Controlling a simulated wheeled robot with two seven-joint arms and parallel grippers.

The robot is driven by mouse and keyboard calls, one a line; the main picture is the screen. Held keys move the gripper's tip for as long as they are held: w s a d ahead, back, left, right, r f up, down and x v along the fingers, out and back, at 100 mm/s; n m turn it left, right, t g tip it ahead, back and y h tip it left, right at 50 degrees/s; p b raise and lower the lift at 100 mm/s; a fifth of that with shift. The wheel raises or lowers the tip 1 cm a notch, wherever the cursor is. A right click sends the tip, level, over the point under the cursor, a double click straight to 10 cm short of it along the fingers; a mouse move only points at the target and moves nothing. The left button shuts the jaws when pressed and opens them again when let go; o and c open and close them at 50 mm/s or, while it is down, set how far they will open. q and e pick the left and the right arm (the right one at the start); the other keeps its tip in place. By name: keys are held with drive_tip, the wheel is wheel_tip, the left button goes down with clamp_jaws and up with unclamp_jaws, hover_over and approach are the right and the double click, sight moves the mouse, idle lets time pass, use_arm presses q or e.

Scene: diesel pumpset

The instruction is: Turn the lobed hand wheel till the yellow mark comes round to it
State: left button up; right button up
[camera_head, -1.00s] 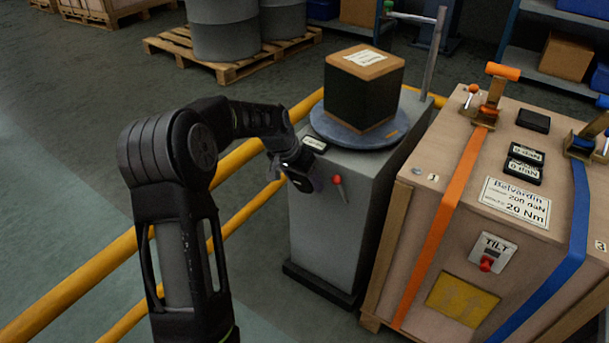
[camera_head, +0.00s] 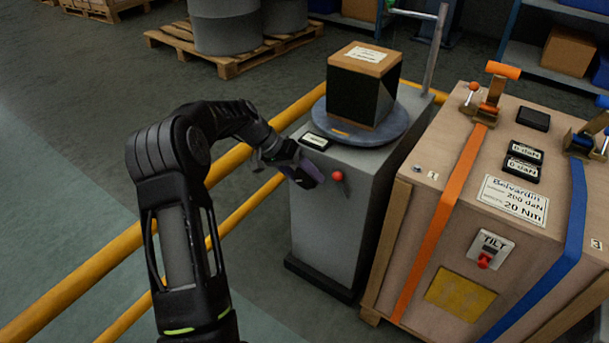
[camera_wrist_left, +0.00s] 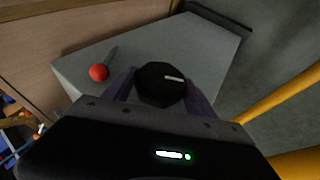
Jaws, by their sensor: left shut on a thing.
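The lobed hand wheel (camera_wrist_left: 160,84) is a dark many-sided knob with a white line on its face. It sits on the side of the grey pedestal (camera_head: 325,225). My left gripper (camera_head: 312,177) is shut on it, with a purple finger on either side in the left wrist view (camera_wrist_left: 159,90). In the head view my gripper hides the wheel. A round grey turntable (camera_head: 392,130) on top carries a dark box (camera_head: 355,98) with a brown top. An orange-yellow mark (camera_head: 340,133) is on its front rim, right of a small black labelled plate (camera_head: 315,141). My right gripper is out of view.
A red ball-ended lever (camera_head: 337,176) stands close beside my left gripper. A strapped crate (camera_head: 410,240) is right of the pedestal. Yellow rails (camera_head: 235,160) run along the left. Open floor lies beyond the rails.

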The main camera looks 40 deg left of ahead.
sight(298, 170)
use_arm(q)
drive_tip(key=o, duration=1.3)
drive_tip(key=p+v, duration=0.2)
drive_tip(key=v, duration=0.5)
drive_tip(key=shift+s+a+r, duration=0.15)
drive_tip(key=shift+r, duration=0.15)
